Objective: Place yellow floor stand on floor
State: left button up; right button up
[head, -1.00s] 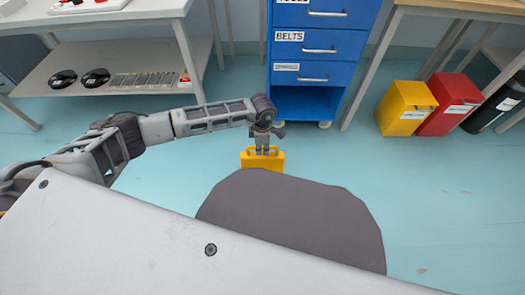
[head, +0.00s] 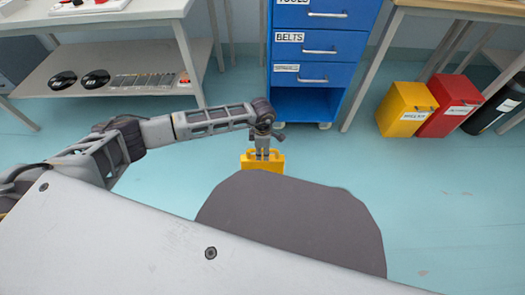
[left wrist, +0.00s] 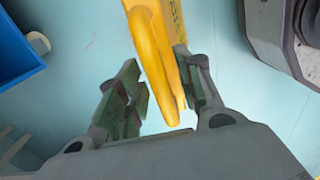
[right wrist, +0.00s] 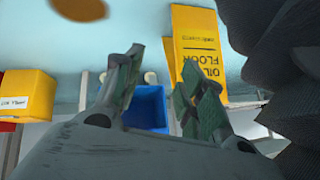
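The yellow floor stand (head: 264,166) is in front of the blue cabinet in the head view, its lower part hidden behind my dark base. Its lettered face (right wrist: 198,45) shows upside down in the right wrist view. It looks upright at floor level; its foot contact is not clear. My left gripper (left wrist: 160,100) is at the stand's top edge (left wrist: 152,45), fingers apart on either side. There is a clear gap to the left finger; the right finger is close, and I cannot tell if it touches. My right gripper (right wrist: 155,85) is open and empty, with the stand beyond it.
A blue drawer cabinet (head: 322,45) stands behind the stand. A yellow bin (head: 405,108) and a red bin (head: 448,106) stand at the right beside a dark cylinder (head: 496,105). A white workbench (head: 120,12) is at the left. The floor (head: 420,190) at right is clear.

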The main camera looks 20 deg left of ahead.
pick_arm(q)
jog(key=shift+r, duration=0.1)
pick_arm(e)
jog(key=shift+w+r, duration=0.15)
jog(key=shift+w, duration=0.05)
pick_arm(q)
jog(key=shift+r, duration=0.15)
notch_tip(320, 180, up, 6)
jog(key=shift+p, duration=1.25)
notch_tip(320, 180, up, 4)
jog(key=shift+r+p, duration=0.2)
jog(key=shift+p, duration=0.45)
jog(key=shift+r, duration=0.7)
pick_arm(e)
notch_tip(320, 180, up, 6)
jog(key=d+g+h, duration=0.1)
jog(key=shift+s+n, duration=0.25)
jog(key=shift+n, duration=0.05)
pick_arm(q)
jog(key=shift+c, duration=0.3)
pick_arm(e)
jog(key=shift+d, duration=0.1)
